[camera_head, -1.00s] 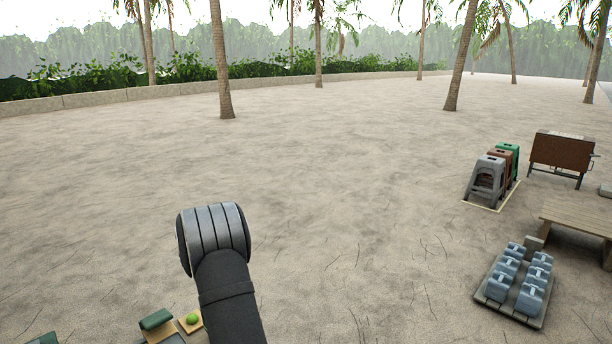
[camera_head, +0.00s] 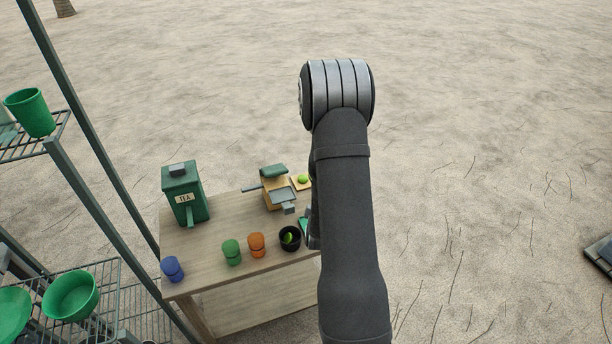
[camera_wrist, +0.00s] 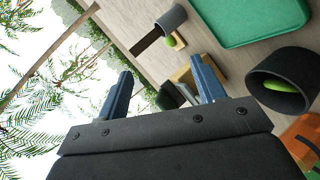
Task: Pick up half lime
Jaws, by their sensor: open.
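My gripper (camera_wrist: 162,66) is open in the wrist view, with two blue-grey fingers spread apart and nothing between them. In the head view my arm hides most of it. A green lime piece (camera_head: 288,238) lies in a dark bowl (camera_head: 290,247) near the table's front edge. The bowl (camera_wrist: 305,102) and its lime piece (camera_wrist: 280,87) also show right of my fingers in the wrist view. A second lime (camera_head: 303,179) sits on a small wooden board (camera_head: 296,186) at the back right. I cannot tell for certain which one is the half lime.
A green tray (camera_wrist: 262,20) lies beside the bowl. A metal shelf (camera_head: 80,180) stands left.

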